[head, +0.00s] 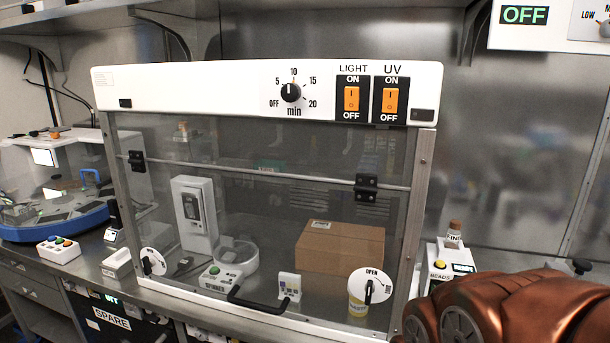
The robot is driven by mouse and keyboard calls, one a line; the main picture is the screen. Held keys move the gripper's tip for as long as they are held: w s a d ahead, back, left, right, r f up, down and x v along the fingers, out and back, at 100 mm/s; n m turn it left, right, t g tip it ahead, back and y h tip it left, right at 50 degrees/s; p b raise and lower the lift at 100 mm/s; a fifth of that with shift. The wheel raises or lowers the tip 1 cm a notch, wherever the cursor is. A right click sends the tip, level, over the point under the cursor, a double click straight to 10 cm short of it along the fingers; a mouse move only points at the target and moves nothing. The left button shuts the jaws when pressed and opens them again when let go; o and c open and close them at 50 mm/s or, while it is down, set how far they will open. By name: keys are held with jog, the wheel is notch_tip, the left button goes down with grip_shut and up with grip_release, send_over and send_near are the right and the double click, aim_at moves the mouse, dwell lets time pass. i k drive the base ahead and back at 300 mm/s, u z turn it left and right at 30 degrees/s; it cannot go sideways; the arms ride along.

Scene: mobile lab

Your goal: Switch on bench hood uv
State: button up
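The bench hood stands in the middle of the head view, with a white top panel (190,88) above a clear front window. The UV switch (390,100) is an orange rocker in a black plate at the panel's right end, marked ON above and OFF below. I cannot tell which way it is tipped. A matching LIGHT switch (351,99) sits just left of it. A copper-coloured part of my arm shows at the bottom right, below and right of the switches and apart from them. My gripper's fingers are not in view.
A timer knob (291,92) is left of the switches. The front window is down, with a black handle (262,303) and an OPEN dial (371,286). A cardboard box (343,247) is inside. A beads device (447,262) stands right of the hood. Space before the switches looks clear.

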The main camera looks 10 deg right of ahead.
aim_at(390, 95)
jog(key=z, duration=0.7)
jog(key=k, duration=0.35)
jog(key=u, duration=1.2)
